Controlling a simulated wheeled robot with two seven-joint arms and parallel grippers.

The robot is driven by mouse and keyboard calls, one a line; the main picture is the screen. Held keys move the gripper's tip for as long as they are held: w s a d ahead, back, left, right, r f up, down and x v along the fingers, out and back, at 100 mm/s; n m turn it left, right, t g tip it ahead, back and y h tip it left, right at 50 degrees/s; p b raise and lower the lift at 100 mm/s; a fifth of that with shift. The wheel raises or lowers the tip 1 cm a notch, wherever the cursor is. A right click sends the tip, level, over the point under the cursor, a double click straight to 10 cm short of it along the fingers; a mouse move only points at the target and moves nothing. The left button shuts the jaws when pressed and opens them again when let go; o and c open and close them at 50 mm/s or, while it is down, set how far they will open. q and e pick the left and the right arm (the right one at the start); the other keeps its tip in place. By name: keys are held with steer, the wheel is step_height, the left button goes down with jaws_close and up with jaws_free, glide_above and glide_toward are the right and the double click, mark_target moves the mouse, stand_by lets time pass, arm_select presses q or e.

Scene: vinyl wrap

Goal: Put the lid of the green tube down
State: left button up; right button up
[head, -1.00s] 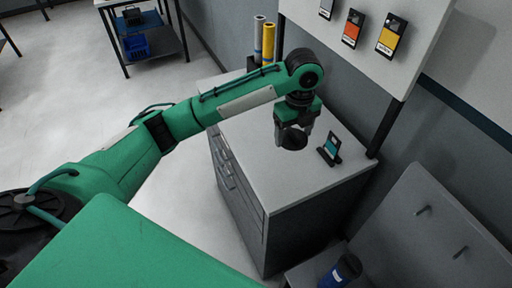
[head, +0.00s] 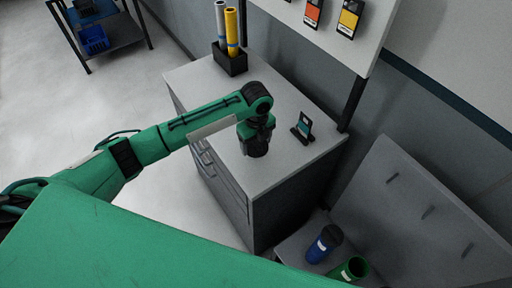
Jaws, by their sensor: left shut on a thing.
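My left gripper (head: 257,138) is shut on a dark round lid (head: 258,151) over the grey cabinet top (head: 285,168). The lid is at or just above the surface; I cannot tell whether it touches. The fingers are mostly hidden by the wrist and lid. The green tube (head: 349,269) stands at the lower right with its top open, beside a blue tube (head: 324,245) with a dark top. My right gripper is not in view.
A small stand with a teal and white card (head: 302,128) is right of the lid. A black holder (head: 230,62) with silver and yellow rolls stands at the cabinet's back. A panel with sample cards (head: 312,14) overhangs the back right. The cabinet top's front is clear.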

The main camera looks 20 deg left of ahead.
mark_target(256, 146)
arm_select(q)
step_height(256, 146, down, 4)
steer(key=shift+f+p, duration=0.1)
steer(key=shift+p, duration=0.45)
steer(key=shift+f, duration=0.15)
steer(key=o, duration=0.9)
steer(key=shift+f, duration=0.15)
steer(key=shift+o, duration=0.2)
step_height(256, 146, up, 11)
steer(key=b, duration=0.3)
steer(key=shift+r, duration=0.7)
